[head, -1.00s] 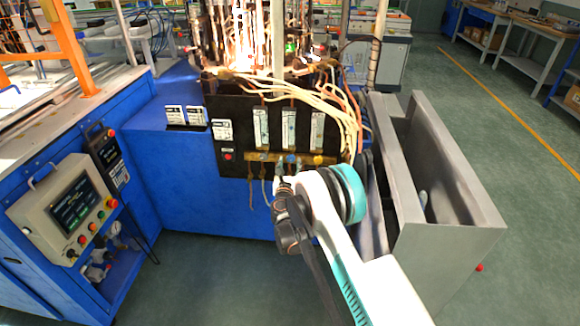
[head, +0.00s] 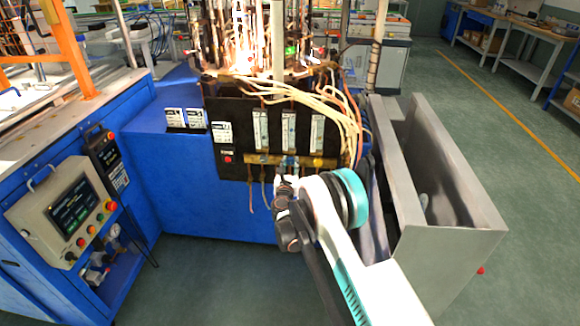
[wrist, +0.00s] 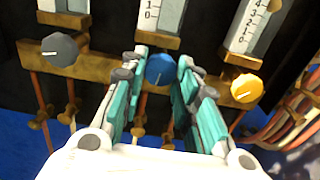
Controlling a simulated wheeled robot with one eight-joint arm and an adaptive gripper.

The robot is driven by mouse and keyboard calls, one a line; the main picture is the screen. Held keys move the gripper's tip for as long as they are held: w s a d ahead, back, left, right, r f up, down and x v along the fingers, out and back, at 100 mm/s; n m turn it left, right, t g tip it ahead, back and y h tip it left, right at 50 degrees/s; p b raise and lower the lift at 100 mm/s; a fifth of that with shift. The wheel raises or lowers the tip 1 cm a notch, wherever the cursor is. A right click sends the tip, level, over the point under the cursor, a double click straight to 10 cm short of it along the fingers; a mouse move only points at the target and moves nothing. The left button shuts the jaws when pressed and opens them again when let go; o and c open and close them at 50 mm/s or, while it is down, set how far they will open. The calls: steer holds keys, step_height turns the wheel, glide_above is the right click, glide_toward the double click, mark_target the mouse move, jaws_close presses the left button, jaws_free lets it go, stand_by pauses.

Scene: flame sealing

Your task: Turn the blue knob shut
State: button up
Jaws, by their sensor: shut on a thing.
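The blue knob (wrist: 160,70) is the middle one of three on a brass bar, below a white scale tube. A small pale mark shows on its face. My gripper (wrist: 162,60) is shut on it, with one teal-padded finger on each side. In the head view my gripper (head: 284,183) reaches up to the bar from the front, and the blue knob (head: 289,162) shows just above it. The fingers partly hide the knob's sides.
A grey knob (wrist: 60,49) sits to the left and a yellow knob (wrist: 246,88) to the right on the same bar. Pale hoses (head: 335,105) hang at the panel's right. Bright flames (head: 243,50) burn above. A grey metal trough (head: 455,190) stands to the right.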

steer(key=shift+m, duration=0.3)
steer(key=m, duration=0.4)
steer(key=shift+m, duration=0.3)
steer(key=m, duration=0.4)
steer(key=shift+m, duration=0.3)
steer(key=m, duration=0.5)
steer(key=shift+r, duration=0.1)
steer(key=m, duration=0.4)
steer(key=shift+m, duration=0.5)
steer(key=o, duration=1.1)
steer(key=shift+c, duration=0.2)
